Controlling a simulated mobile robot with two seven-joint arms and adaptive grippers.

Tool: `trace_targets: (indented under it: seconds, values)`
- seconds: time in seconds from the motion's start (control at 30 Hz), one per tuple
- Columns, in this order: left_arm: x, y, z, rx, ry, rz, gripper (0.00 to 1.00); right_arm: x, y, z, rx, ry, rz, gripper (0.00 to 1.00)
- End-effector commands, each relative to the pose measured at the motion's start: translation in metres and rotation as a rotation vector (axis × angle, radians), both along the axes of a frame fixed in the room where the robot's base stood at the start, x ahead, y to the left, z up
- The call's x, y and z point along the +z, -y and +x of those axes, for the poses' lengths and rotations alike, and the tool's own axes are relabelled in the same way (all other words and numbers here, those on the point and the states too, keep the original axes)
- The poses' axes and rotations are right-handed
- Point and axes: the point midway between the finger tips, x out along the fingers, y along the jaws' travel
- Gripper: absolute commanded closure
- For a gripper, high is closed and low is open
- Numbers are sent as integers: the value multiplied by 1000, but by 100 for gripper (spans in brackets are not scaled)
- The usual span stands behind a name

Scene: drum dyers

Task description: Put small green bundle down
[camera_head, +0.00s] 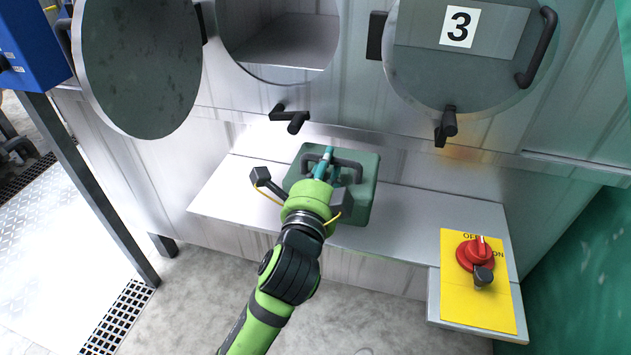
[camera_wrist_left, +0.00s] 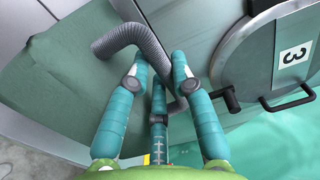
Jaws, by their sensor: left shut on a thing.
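The small green bundle (camera_head: 361,203) is a squarish dark green block with a grey handle loop on top. In the head view it is at the metal ledge (camera_head: 232,192) below the round doors; I cannot tell if it rests there or hangs just above. My left gripper (camera_head: 327,165) is over it, with teal fingers shut on the handle. In the left wrist view the bundle (camera_wrist_left: 60,85) fills the left side, and its ribbed grey handle curves between the fingers of my gripper (camera_wrist_left: 160,68). The gripper hides part of the bundle. My right gripper is not in view.
An open round door (camera_head: 138,65) stands left of a round opening (camera_head: 280,45). Door 3 (camera_head: 440,75) is shut at the upper right. Black latches (camera_head: 290,118) stick out above the ledge. A red switch (camera_head: 475,252) on a yellow plate is at the lower right.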

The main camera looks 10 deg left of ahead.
Motion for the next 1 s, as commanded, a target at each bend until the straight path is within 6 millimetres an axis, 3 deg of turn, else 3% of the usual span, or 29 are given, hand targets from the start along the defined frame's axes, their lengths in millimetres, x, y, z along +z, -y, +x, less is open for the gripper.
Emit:
trace_targets:
  seconds: [0.23, 0.37, 0.6, 0.87, 0.9, 0.93, 0.97, 1.0]
  values:
    - [-15, -23, 23, -3, 11, -1, 100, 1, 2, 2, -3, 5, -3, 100]
    - [-23, -25, 25, -3, 9, -3, 100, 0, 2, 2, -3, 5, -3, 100]
    - [-54, -25, 25, -2, 8, -4, 100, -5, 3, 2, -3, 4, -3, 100]
    - [-59, -25, 25, -2, 8, -3, 100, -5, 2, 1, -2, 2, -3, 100]
    - [-63, -25, 25, -1, -3, -3, 73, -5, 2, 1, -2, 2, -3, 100]
    - [-63, -25, 25, -1, -3, -3, 61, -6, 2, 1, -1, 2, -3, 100]
    - [-63, -25, 25, -1, -3, -3, 53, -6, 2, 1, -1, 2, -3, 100]
    - [-63, -25, 25, -1, -3, -2, 53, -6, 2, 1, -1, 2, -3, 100]
